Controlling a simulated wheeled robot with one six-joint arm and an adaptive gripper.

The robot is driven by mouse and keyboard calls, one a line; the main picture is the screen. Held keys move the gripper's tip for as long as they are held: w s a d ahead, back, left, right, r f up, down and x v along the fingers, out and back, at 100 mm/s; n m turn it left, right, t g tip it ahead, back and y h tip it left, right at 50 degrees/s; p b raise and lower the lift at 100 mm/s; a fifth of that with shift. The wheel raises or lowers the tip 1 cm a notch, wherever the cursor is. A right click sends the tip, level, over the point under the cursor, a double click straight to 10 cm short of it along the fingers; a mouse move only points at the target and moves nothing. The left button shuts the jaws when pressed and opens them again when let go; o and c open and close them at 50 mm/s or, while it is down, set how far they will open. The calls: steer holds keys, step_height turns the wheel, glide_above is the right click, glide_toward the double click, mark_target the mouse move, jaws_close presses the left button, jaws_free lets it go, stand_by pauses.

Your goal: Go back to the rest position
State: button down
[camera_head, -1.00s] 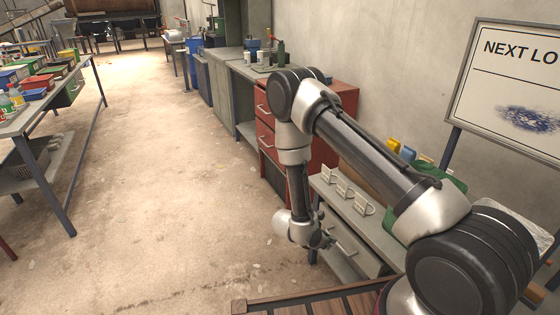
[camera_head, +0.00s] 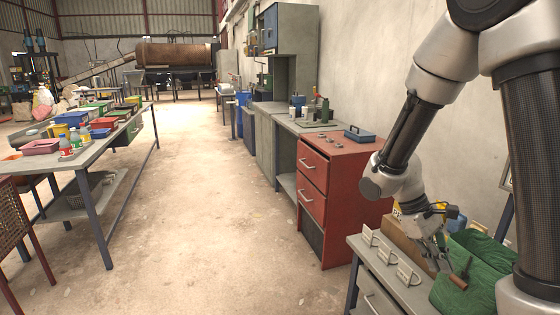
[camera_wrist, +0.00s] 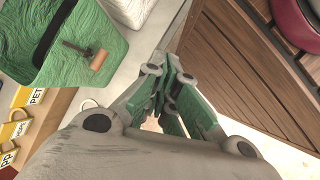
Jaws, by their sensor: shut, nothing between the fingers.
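My gripper (camera_head: 443,262) is at the lower right of the head view, low over the grey bench and close to the green crumpled bag-like thing (camera_head: 478,272). In the wrist view my gripper (camera_wrist: 172,118) has its green-padded fingers together, with nothing between them. The green thing (camera_wrist: 100,28) with a brown tag shows at the upper left there, apart from the fingers. My arm hangs bent from the upper right of the head view. Whether the fingers touch anything on the bench is hard to tell in the head view.
The grey bench (camera_head: 362,284) carries white tag holders (camera_head: 388,256). A red drawer cabinet (camera_head: 335,190) stands behind it. A table (camera_head: 90,155) with bins and bottles is at left. The floor aisle (camera_head: 200,210) between is clear. Wooden slats (camera_wrist: 235,50) show in the wrist view.

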steer(key=s+r+m+t+y, duration=0.2)
steer(key=s+r+m+t, duration=0.1)
steer(key=r, duration=0.6)
steer(key=s+r+m+t+y, duration=0.3)
steer(key=s+r+t, duration=0.2)
steer(key=r, duration=0.4)
steer(key=shift+s+a+r+t, duration=0.25)
steer(key=shift+s+r+t, duration=0.1)
steer(key=shift+s, duration=0.4)
